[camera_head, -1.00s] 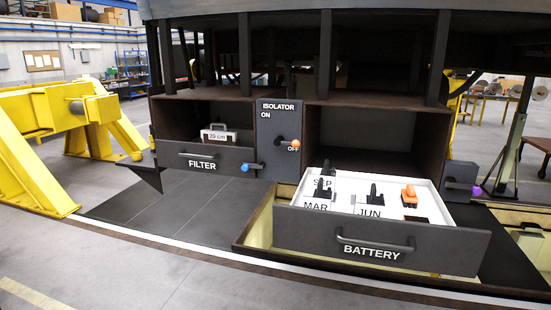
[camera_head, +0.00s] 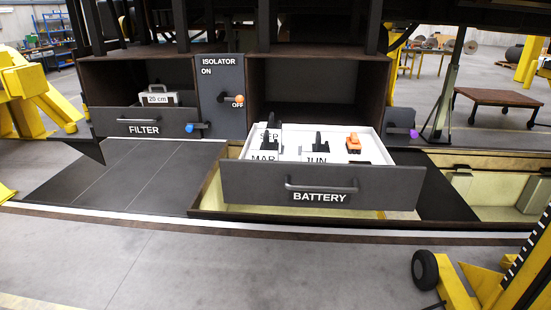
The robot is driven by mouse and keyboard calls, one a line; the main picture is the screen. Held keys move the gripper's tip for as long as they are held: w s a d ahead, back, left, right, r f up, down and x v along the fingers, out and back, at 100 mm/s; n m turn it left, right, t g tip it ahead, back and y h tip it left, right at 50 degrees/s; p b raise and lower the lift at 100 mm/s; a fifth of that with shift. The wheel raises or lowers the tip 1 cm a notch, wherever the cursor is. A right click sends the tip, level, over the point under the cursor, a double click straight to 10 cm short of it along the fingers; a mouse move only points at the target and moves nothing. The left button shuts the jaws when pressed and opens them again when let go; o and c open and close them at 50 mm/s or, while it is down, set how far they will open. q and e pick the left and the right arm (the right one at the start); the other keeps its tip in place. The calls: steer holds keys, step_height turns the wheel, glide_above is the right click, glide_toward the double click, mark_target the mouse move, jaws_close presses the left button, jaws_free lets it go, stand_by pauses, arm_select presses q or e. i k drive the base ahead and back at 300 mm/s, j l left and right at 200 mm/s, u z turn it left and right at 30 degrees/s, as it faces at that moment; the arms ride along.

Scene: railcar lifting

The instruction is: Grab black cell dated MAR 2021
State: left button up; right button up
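The open BATTERY drawer (camera_head: 240,183) holds a white tray with labelled cells. Another black handle (camera_head: 273,128) rises just behind, by SEP. A third black handle (camera_head: 318,143) stands in the middle by the JUN label (camera_head: 316,160). An orange handle (camera_head: 353,142) is at the tray's right. The years on the labels are not readable. Neither of my grippers is in view.
The FILTER drawer (camera_head: 143,129) holds a 20 cm case (camera_head: 157,96). A yellow wheeled machine (camera_head: 478,285) stands at lower right. The floor (camera_head: 230,270) in front of the drawer is clear.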

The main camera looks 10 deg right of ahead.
mark_target(258, 150)
steer(key=i+l, duration=0.3)
steer(key=i, duration=0.2)
steer(key=i+l, duration=0.3)
steer(key=i, duration=0.2)
steer(key=i+l, duration=0.3)
steer(key=i, duration=0.15)
